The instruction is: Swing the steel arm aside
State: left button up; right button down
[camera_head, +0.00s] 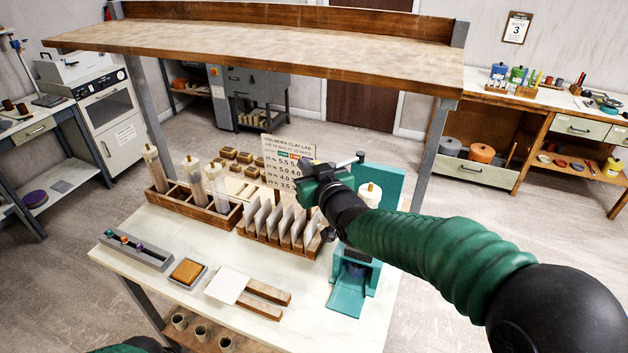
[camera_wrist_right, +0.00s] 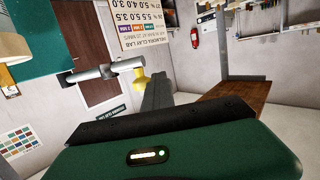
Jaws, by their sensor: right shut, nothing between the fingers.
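The steel arm (camera_head: 346,161) is a short metal bar with a dark end, beside the teal stand (camera_head: 383,184) at the right of the table. In the right wrist view the steel arm (camera_wrist_right: 108,71) reaches right from the teal panel (camera_wrist_right: 35,38), with a yellow piece hanging near its free end. My right gripper (camera_head: 308,172) is just left of the bar in the head view. Its dark fingers (camera_wrist_right: 156,88) are shut and empty, close to the yellow piece; contact cannot be told. My right forearm hides part of the stand. My left gripper is out of view.
A wooden rack of upright tiles (camera_head: 280,225) stands close below my right gripper, with a number sign (camera_head: 288,165) behind it. A tube rack (camera_head: 195,200) is further left. A wooden shelf (camera_head: 260,50) spans overhead.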

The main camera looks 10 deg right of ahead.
jog(key=shift+w+a, duration=0.1)
jog(key=shift+w, duration=0.25)
dwell(0.3)
dwell(0.9)
